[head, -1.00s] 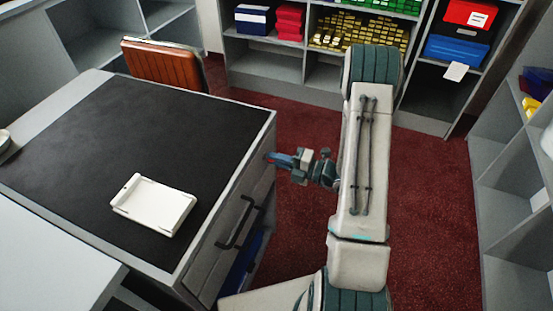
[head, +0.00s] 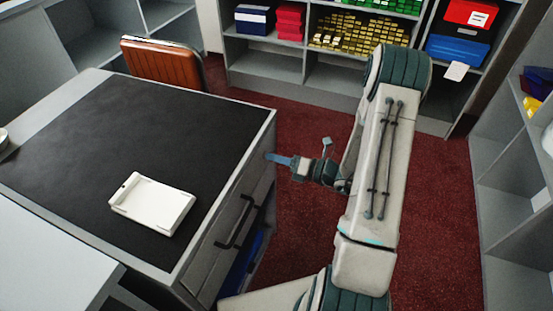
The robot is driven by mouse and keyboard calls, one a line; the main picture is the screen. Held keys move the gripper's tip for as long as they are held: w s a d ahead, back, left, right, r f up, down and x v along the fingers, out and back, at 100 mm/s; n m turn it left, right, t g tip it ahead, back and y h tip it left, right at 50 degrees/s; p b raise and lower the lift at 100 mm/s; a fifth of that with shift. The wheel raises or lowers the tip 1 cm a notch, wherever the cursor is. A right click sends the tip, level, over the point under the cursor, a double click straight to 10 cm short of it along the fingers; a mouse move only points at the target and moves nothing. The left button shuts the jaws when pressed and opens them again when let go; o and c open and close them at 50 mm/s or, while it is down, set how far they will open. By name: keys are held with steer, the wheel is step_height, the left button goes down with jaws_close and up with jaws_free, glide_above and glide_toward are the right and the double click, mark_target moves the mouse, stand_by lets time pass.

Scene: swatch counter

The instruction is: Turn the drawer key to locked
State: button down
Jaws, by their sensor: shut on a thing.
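The dark-topped desk (head: 95,130) has grey drawers on its right side. My gripper (head: 274,158) is at the top drawer front (head: 262,190), near its far upper end. Its narrow blue end reaches to the drawer face and is shut. The drawer key is hidden or too small to make out at the fingertips, so I cannot read its angle. The top drawer looks closed.
A white tray-like block (head: 152,205) lies on the desk. A black drawer handle (head: 236,222) sticks out below it. An orange-brown chair (head: 162,62) stands behind the desk. Shelves line the back and right; red carpet (head: 440,190) is clear.

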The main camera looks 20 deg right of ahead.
steer(key=shift+n+b, duration=1.85)
steer(key=shift+n, duration=3.15)
steer(key=c, duration=1.5)
jaws_free()
steer(key=shift+c, duration=0.2)
steer(key=p+v, duration=0.1)
steer(key=v, duration=1.2)
steer(key=shift+s+d, duration=0.3)
